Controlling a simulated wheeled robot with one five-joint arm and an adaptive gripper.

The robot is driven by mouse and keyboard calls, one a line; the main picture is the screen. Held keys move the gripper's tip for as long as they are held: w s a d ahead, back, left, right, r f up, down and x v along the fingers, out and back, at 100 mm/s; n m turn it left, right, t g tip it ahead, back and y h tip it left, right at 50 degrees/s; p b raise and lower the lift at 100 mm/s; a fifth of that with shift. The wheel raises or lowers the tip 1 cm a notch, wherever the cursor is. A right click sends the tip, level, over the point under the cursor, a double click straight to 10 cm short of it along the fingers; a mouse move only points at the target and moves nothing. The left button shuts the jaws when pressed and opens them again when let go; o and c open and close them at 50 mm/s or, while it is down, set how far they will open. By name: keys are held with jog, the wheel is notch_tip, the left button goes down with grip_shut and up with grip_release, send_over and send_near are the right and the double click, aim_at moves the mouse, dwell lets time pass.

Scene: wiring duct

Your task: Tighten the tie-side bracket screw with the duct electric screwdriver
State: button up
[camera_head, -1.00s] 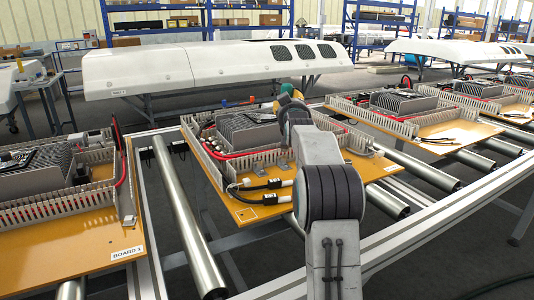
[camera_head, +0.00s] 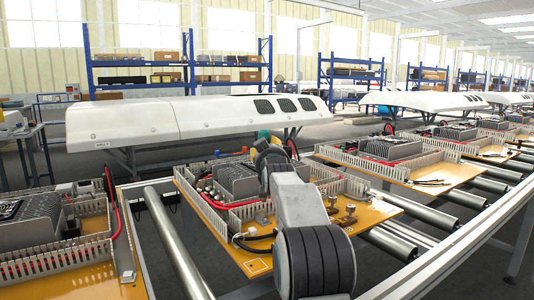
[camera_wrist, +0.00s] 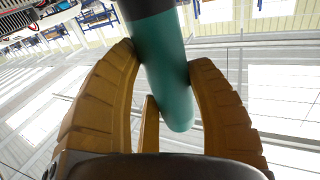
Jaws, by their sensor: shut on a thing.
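The screwdriver shows in the wrist view as a teal cylinder (camera_wrist: 172,85) with a dark upper section. My gripper (camera_wrist: 163,62) is shut on it, with tan ribbed fingers on both sides. Its tip is outside the wrist view. In the head view my gripper is mostly hidden behind my arm, above the middle board (camera_head: 262,265); a bit of teal shows there. A small metal bracket (camera_head: 262,218) stands on this board left of my arm. Small metal pieces with brownish tops (camera_head: 342,211) stand right of my arm. I cannot tell which holds the tie-side screw.
Slotted grey duct walls (camera_head: 205,215) edge the middle board, with black and red cables inside. Boards also lie on both sides along the roller conveyor (camera_head: 180,245). A long white cover (camera_head: 190,118) stands behind. Blue shelves (camera_head: 180,70) are at the back.

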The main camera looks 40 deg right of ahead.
jog(key=shift+f+b, duration=2.5)
jog(key=shift+b, duration=0.1)
jog(key=shift+f+b, duration=0.9)
jog(key=shift+f, duration=0.3)
dwell(1.5)
jog(key=shift+r, duration=0.1)
dwell(0.6)
